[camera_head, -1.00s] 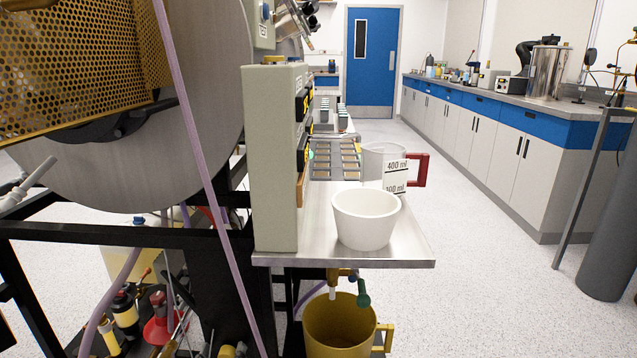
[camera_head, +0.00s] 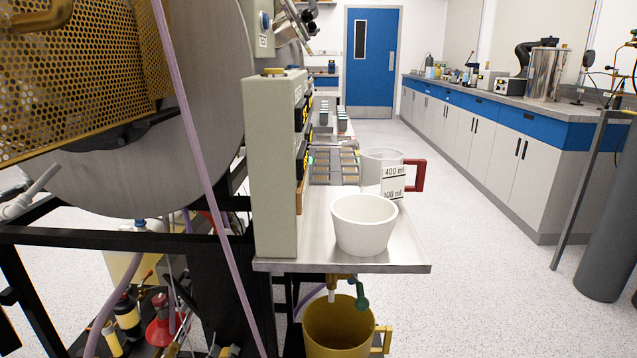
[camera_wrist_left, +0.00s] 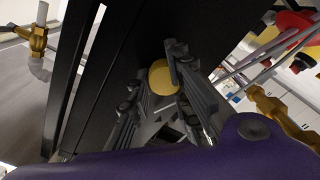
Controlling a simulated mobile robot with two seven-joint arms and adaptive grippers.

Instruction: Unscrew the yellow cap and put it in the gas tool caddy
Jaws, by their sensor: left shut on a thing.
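In the left wrist view a round yellow cap (camera_wrist_left: 163,77) shows in front of a black frame post. My left gripper (camera_wrist_left: 151,84) has its dark fingers on either side of the cap, shut on it. The part the cap sits on is hidden, so I cannot tell whether it is still threaded on. The head view shows neither my left gripper nor this cap. My right gripper is in neither view. I cannot make out a gas tool caddy with certainty.
In the head view a steel shelf (camera_head: 409,255) holds a white bucket (camera_head: 364,225) and a measuring jug (camera_head: 381,168). A yellow mug (camera_head: 338,325) is below it. A purple hose (camera_head: 200,160) crosses the black frame (camera_head: 110,237).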

